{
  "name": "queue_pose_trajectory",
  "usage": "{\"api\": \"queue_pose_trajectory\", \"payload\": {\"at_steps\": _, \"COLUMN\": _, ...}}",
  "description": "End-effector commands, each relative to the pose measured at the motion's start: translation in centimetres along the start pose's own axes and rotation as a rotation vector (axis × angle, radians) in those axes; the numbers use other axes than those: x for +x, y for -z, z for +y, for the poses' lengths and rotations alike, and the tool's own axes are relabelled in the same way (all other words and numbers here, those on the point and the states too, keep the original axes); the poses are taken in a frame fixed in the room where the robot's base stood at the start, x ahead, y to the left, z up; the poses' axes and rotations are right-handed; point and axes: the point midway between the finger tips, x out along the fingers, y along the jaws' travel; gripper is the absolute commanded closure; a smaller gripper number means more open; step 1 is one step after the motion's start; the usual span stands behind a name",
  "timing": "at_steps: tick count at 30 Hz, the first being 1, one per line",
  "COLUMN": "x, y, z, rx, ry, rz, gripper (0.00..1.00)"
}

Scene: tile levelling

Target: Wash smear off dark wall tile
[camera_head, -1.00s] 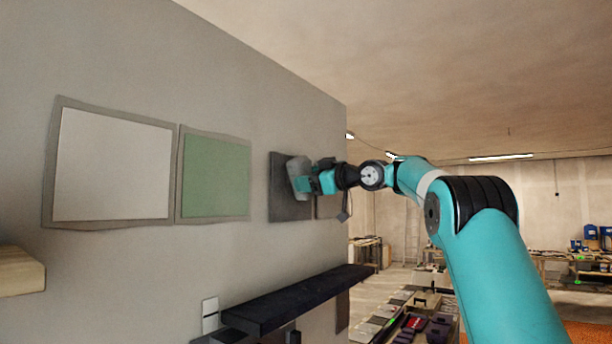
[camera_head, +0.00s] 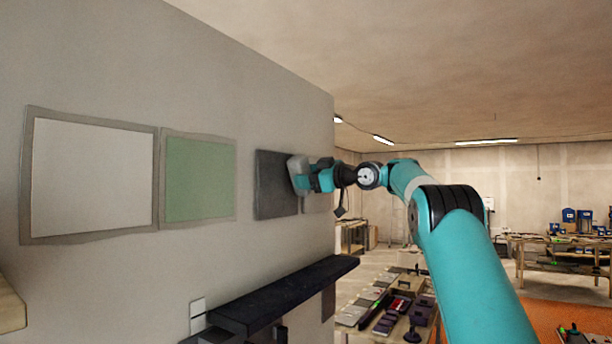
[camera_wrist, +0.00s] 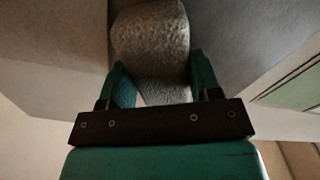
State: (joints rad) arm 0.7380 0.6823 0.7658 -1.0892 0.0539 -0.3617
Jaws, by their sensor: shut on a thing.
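The dark wall tile (camera_head: 272,185) hangs on the grey wall, right of a green tile (camera_head: 200,180). No smear can be made out on its visible part. My gripper (camera_head: 308,178) is shut on a pale grey sponge-like pad (camera_head: 297,170) at the tile's right edge. The pad hides part of that edge, and I cannot tell whether it touches the tile. In the wrist view the rough pad (camera_wrist: 152,42) sits between the two teal fingers of my gripper (camera_wrist: 163,82). A dark grey surface (camera_wrist: 235,35) lies to its right.
A white tile (camera_head: 92,178) is at the left. A dark shelf (camera_head: 285,298) juts from the wall below the tiles. A workbench with tools (camera_head: 400,305) stands beyond the wall's end. The wall between tiles and shelf is clear.

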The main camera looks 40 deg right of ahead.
Motion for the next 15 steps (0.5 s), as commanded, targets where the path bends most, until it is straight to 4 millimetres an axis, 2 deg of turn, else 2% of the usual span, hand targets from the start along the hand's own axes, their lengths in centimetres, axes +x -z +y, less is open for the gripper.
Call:
{"api": "queue_pose_trajectory", "payload": {"at_steps": 6, "x": -0.3, "y": -0.1, "z": -0.1, "rx": 0.000, "ry": -0.001, "rz": -0.001, "gripper": 0.61}}
{"api": "queue_pose_trajectory", "payload": {"at_steps": 15, "x": -3.4, "y": -0.2, "z": -0.1, "rx": -0.001, "ry": -0.003, "rz": -0.001, "gripper": 0.61}}
